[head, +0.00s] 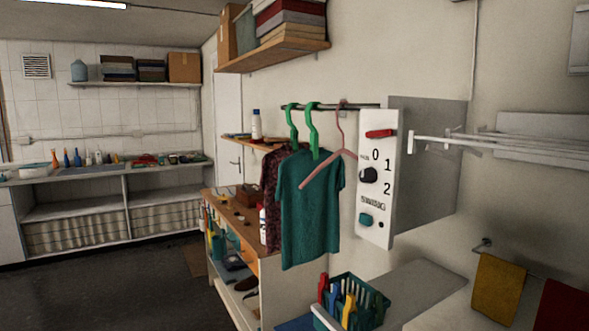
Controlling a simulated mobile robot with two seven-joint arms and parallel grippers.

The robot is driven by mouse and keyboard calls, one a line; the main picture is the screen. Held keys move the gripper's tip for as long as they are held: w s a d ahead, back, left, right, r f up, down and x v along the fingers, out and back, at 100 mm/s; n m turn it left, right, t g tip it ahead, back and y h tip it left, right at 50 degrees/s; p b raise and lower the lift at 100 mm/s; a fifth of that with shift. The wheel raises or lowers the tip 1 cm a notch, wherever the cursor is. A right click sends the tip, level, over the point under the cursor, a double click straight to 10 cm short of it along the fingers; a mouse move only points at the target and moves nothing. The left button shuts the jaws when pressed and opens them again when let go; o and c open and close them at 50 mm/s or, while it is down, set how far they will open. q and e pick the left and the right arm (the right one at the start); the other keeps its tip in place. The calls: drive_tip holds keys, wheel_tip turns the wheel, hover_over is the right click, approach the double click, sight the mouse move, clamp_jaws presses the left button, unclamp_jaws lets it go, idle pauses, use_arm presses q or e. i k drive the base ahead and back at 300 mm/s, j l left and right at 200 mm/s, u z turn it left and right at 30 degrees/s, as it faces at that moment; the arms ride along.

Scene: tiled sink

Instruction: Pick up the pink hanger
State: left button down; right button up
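The pink hanger (329,168) hangs by its hook from a dark rail (360,105) near the middle of the head view. It is bare, and its lower left arm lies in front of the teal shirt. Two green hangers (313,130) are on the same rail to its left. One carries the teal shirt (308,215) and the other a dark red patterned shirt (272,190). The right end of the pink hanger is close to a white control panel (376,178). Neither gripper is in view.
A teal basket (352,300) with colourful handled items stands below the shirts on a pale surface. A wooden shelf unit (240,240) is at left of the shirts. A white drying rack (500,146) juts in from the right. The dark floor (100,285) at left is open.

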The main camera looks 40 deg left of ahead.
sight(340, 152)
drive_tip(key=u, duration=1.1)
drive_tip(key=j+z, duration=0.1)
drive_tip(key=z, duration=0.3)
drive_tip(key=i+j+z, duration=0.2)
drive_tip(key=j+z, duration=0.2)
drive_tip(key=j, duration=0.15)
drive_tip(key=i+j+z, duration=0.2)
drive_tip(key=j+z, duration=0.2)
drive_tip(key=j, duration=0.8)
drive_tip(key=i+j, duration=0.1)
drive_tip(key=j, duration=0.9)
drive_tip(key=i+j, duration=0.1)
drive_tip(key=j, duration=0.9)
